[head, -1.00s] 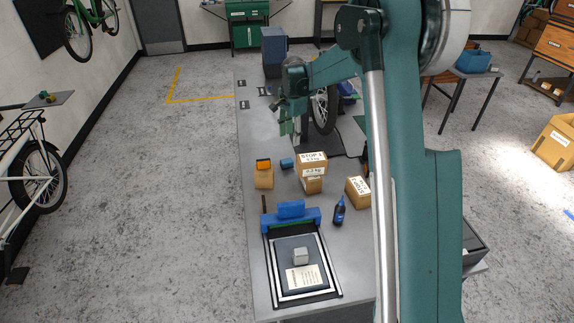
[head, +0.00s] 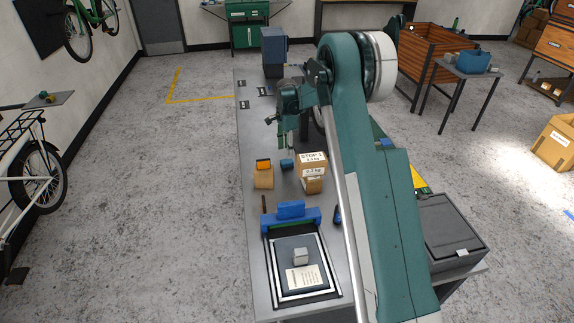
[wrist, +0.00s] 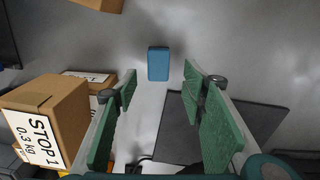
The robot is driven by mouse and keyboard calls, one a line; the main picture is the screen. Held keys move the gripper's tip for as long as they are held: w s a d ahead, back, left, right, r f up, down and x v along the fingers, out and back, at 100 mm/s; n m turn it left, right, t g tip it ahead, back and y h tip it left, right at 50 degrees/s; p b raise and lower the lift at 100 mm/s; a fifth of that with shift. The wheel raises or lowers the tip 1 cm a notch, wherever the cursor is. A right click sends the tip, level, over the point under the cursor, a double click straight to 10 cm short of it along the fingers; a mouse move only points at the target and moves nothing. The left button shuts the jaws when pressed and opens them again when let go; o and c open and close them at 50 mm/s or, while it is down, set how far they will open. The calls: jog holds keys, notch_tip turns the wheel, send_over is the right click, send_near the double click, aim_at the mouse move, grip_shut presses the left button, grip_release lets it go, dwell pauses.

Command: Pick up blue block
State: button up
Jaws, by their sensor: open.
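The blue block (head: 287,164) lies on the grey bench, just left of the STOP 1 box in the head view. In the wrist view the blue block (wrist: 158,62) shows whole, in line with the gap between the fingers and just beyond their tips. My gripper (head: 291,150) points down above the bench close to the block. In the wrist view my gripper (wrist: 160,82) has its green fingers apart with nothing between them. The exact height above the block is hard to tell.
The stacked STOP 1 boxes (head: 312,160) stand close beside the block; the box shows large in the wrist view (wrist: 45,115). A brown box with an orange item (head: 264,178) stands to its left. A blue bar device (head: 291,216) and a framed tray (head: 272,283) lie nearer.

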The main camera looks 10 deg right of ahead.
aim_at(287, 160)
jog(key=shift+f, duration=1.3)
jog(key=shift+s+f, duration=0.15)
jog(key=shift+f, duration=2.45)
jog(key=c, duration=0.9)
